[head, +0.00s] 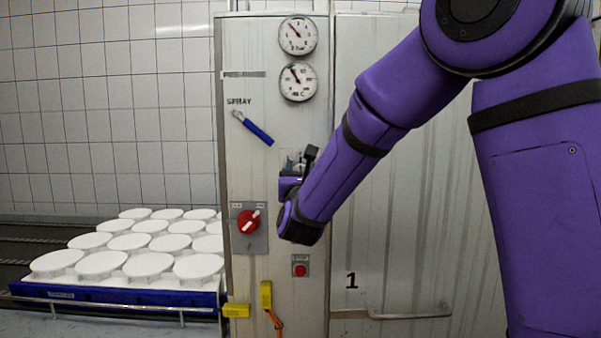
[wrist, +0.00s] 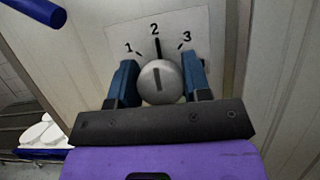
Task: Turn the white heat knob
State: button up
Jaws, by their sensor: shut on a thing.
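The white heat knob (wrist: 160,84) shows in the wrist view as a round pale knob with a dark pointer line. It sits on a light plate (wrist: 188,38) marked 1, 2 and 3, and its line points up, roughly at 2. My gripper (wrist: 160,78) has its two blue fingers on either side of the knob, shut on it. In the head view my gripper (head: 291,178) is against the metal cabinet front, and it and my wrist hide the knob there.
The steel cabinet (head: 290,110) also carries two dials (head: 297,58), a blue-handled SPRAY lever (head: 257,131), a red rotary switch (head: 248,221) and a red button (head: 300,270). A blue tray (head: 130,298) with several white moulds stands at left. A door handle (head: 410,314) sticks out at lower right.

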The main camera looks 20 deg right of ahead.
jog(key=shift+m+g+h, duration=0.3)
jog(key=shift+m+h, duration=0.4)
jog(key=shift+m, duration=0.4)
jog(key=o, duration=0.9)
jog(key=shift+c, duration=0.2)
jog(key=shift+s, duration=0.1)
jog(key=v, duration=1)
jog(key=shift+s+f, duration=0.15)
jog(key=shift+s, duration=0.1)
